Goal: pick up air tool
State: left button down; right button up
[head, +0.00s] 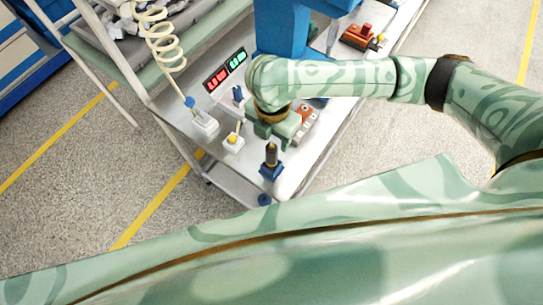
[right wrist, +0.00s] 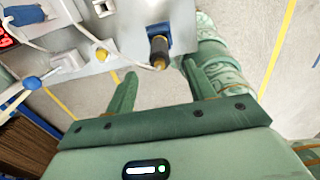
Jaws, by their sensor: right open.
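A dark upright cylinder with brass-coloured bands, which looks like the air tool (head: 271,154), stands in a blue holder (head: 270,171) at the near end of the cart top. In the right wrist view, the air tool (right wrist: 158,50) lies just beyond the gap between my fingertips. My right gripper (head: 275,133) is above the cart beside the tool. In the right wrist view, the right gripper (right wrist: 156,73) has its two green fingers spread apart with nothing between them. My left gripper is not in view.
A cream coiled hose (head: 167,45) hangs down to a blue fitting near a white block (head: 204,124). A yellow-topped knob (head: 233,138) stands close to the tool. A red-and-green display (head: 225,69) and a red-orange device (head: 362,38) are farther back. Open floor lies around the cart.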

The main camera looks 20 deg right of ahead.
aim_at(272, 147)
notch_tip(272, 147, down, 8)
jog(key=shift+a+r+b, duration=0.1)
jog(key=shift+b, duration=1)
jog(key=shift+r, duration=0.1)
jog(key=c, duration=1)
